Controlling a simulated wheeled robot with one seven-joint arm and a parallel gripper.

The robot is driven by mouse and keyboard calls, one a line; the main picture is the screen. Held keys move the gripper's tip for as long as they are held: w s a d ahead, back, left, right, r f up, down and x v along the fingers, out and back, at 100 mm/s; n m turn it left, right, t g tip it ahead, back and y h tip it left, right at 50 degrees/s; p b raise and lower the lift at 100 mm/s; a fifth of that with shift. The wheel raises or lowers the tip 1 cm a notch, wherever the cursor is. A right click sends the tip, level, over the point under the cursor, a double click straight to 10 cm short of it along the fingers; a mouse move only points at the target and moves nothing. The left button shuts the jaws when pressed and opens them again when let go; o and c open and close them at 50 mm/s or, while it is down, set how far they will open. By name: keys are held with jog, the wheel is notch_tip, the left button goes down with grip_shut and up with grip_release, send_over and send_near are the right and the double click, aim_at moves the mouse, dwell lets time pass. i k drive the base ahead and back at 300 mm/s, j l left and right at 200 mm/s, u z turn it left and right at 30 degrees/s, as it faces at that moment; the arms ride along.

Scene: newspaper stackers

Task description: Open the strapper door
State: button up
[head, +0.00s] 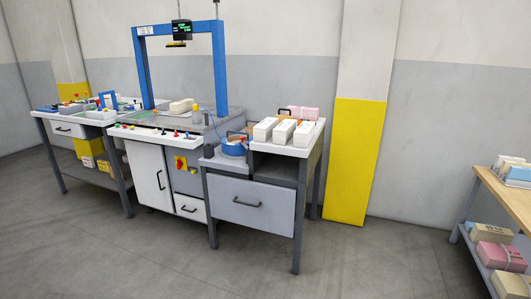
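The strapper (190,150) stands left of centre in the head view, with a blue arch (222,75) over its grey top. Its white door (147,170) is on the lower left of its front, with a dark upright handle (159,180). The door looks shut, flush with the front. Right of it are a red and yellow switch (180,163) and a small white drawer (190,207). My gripper is not in view.
A table with a grey drawer (252,203) adjoins the strapper on the right, and a workbench (62,128) stands on the left. A wooden-topped shelf (505,194) is at the far right. The floor (150,260) in front is clear.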

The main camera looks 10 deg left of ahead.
aim_at(147, 160)
jog(key=i+j+u, duration=0.15)
jog(key=i+u, duration=0.2)
jog(key=i, duration=0.35)
jog(key=i+u, duration=0.4)
jog(key=i, duration=0.3)
jog(key=i+l+u, duration=0.35)
jog(key=i, duration=0.3)
jog(key=i+j+u, duration=0.15)
jog(key=i, duration=0.45)
jog(key=i+j+u, duration=0.1)
jog(key=i+j, duration=0.2)
jog(key=i, duration=0.35)
jog(key=i+j+u, duration=0.15)
jog(key=i, duration=0.5)
jog(key=i+j+z, duration=0.2)
jog(key=i+j, duration=0.35)
